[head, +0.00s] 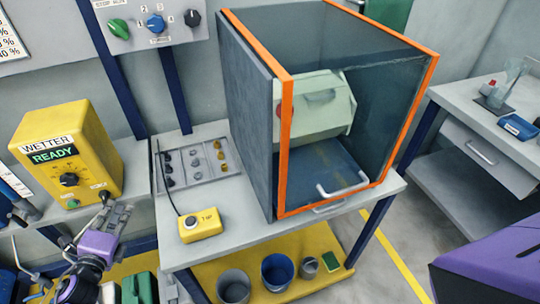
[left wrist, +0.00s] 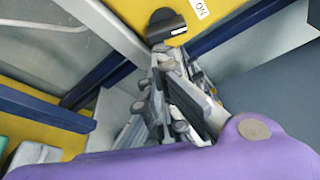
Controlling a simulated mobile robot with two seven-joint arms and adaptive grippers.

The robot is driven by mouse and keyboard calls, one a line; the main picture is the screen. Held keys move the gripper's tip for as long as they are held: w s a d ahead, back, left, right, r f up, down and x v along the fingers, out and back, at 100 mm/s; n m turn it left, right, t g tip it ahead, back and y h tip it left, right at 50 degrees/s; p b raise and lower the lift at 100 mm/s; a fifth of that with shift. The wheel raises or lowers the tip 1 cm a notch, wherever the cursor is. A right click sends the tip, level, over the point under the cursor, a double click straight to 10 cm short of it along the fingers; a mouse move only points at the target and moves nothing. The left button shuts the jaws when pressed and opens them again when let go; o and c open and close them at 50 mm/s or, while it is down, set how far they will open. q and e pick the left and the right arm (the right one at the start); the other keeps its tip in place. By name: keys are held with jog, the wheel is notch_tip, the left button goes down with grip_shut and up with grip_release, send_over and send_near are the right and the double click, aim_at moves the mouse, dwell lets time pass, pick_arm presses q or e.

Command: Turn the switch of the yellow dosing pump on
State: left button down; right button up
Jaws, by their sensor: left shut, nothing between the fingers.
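The yellow dosing pump (head: 68,150) stands at the left in the head view, labelled WETTER, with a lit green READY display, a black dial and a green button. Its black switch (left wrist: 167,26) shows at the top of the left wrist view, beside a white ON label (left wrist: 200,9). My left gripper (head: 106,196) is shut and empty, in front of the pump's lower right corner. In the left wrist view its fingertips (left wrist: 164,52) are close below the switch; I cannot tell whether they touch it. In the head view the gripper partly covers the switch area. My right gripper is not in view.
A small yellow box with a cable (head: 201,226) and a tray of small parts (head: 187,178) lie on the bench right of the pump. An orange-framed cabinet (head: 287,140) stands beyond. Several pots, including a blue bucket (head: 277,271), stand on the yellow lower shelf.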

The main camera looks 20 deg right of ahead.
pick_arm(q)
jog(key=shift+a+f, duration=0.15)
jog(key=shift+a, duration=0.15)
dwell(0.5)
jog(key=shift+f, duration=0.2)
